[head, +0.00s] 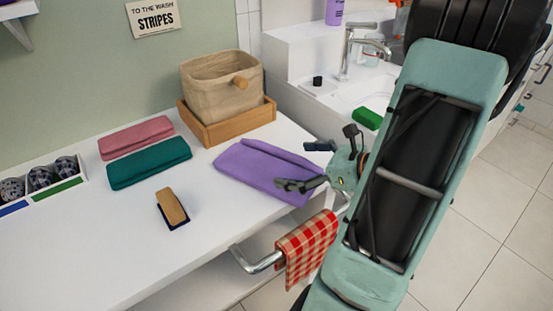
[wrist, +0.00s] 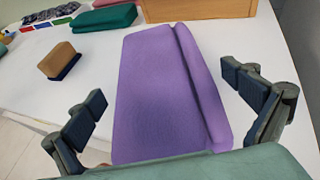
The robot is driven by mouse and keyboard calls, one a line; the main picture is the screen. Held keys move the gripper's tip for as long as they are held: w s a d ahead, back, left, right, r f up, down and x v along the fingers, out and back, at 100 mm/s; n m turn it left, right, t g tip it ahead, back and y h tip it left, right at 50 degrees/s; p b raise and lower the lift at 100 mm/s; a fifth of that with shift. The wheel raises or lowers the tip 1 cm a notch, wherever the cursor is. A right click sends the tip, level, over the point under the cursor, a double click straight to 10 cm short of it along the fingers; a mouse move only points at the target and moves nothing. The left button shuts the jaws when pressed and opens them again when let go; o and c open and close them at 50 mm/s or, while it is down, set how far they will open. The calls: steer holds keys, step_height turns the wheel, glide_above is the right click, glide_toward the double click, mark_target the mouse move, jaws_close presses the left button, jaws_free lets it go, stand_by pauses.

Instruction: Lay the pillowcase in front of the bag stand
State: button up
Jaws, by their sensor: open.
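A folded purple cloth (head: 262,170), which looks like the pillowcase, lies flat on the white counter, in front of and a little right of the bag stand. In the wrist view the purple cloth (wrist: 165,90) fills the middle, with a thick fold along its right side. The bag stand (head: 228,127) is a low wooden tray holding a beige fabric bag (head: 220,85) with a wooden knob; its wooden edge (wrist: 200,10) shows at the wrist view's top. My gripper (head: 305,166) is open and empty at the cloth's right end. Its fingers (wrist: 165,103) appear on either side of the cloth.
Pink (head: 136,137) and teal (head: 149,163) folded cloths lie left of the stand. A wooden-backed brush (head: 172,207) lies in front of them. A divided box (head: 45,185) is at far left. A checked towel (head: 307,247) hangs on the front rail. A sink (head: 370,95) is behind right.

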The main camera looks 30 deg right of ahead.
steer(key=shift+v, duration=2.2)
steer(key=shift+a, duration=0.1)
